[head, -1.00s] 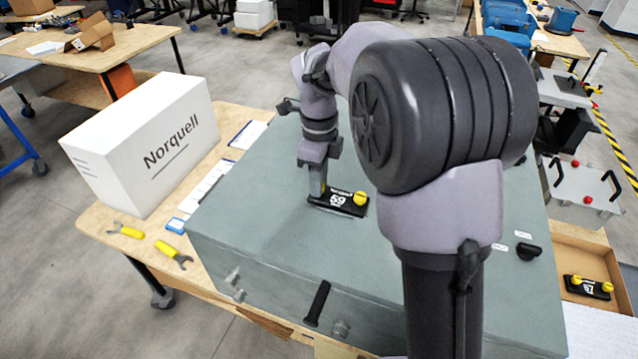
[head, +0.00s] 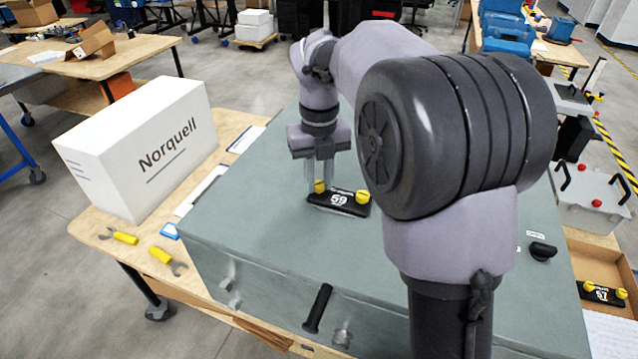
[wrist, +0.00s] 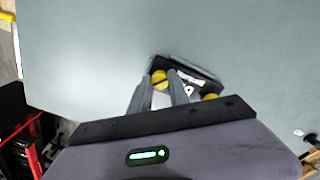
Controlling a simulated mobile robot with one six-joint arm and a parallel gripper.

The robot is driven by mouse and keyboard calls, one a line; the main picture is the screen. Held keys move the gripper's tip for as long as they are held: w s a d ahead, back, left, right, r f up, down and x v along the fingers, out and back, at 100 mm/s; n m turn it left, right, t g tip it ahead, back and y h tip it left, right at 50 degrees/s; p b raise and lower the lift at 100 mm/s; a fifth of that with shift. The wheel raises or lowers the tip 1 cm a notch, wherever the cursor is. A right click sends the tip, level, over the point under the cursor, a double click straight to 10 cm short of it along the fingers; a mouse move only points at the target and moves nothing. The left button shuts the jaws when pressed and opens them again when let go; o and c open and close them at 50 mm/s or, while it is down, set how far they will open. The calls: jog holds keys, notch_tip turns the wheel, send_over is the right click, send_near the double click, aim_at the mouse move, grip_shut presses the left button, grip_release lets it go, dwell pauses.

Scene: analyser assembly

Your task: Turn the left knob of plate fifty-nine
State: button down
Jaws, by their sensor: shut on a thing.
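Plate fifty-nine (head: 340,203) is a small black plate marked 59, lying on the top of the grey-green analyser case (head: 260,215). It has a yellow knob at each end. My gripper (head: 321,184) points down and is shut on the left knob (head: 319,187), with a finger on either side of it. In the wrist view the left knob (wrist: 159,76) shows between the fingertips, with a slot line across it. The right knob (head: 362,197) is free. In the wrist view my gripper hides part of the plate (wrist: 208,80).
A white Norquell box (head: 140,150) and two yellow-handled wrenches (head: 163,256) are on the wooden bench at left. A black knob (head: 542,250) stands on the case at right. Another black plate (head: 600,293) with yellow knobs lies in a cardboard box at lower right.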

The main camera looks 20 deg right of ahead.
aim_at(319, 183)
jog(key=m+b, duration=0.2)
jog(key=b, duration=0.1)
jog(key=shift+w+f+m, duration=0.1)
jog(key=shift+f+m, duration=0.2)
jog(key=shift+m, duration=0.1)
jog(key=m+b, duration=0.2)
jog(key=b, duration=0.3)
jog(key=shift+f, duration=0.1)
jog(key=m+b, duration=0.1)
jog(key=b, duration=0.2)
jog(key=shift+b, duration=0.4)
jog(key=shift+r+m+b, duration=0.3)
jog(key=shift+b, duration=0.15)
jog(key=shift+r, duration=0.15)
jog(key=c, duration=1.2)
grip_release()
notch_tip(319, 183, up, 17)
jog(key=p, duration=1.2)
jog(key=shift+r+p, duration=0.2)
jog(key=shift+p, duration=0.15)
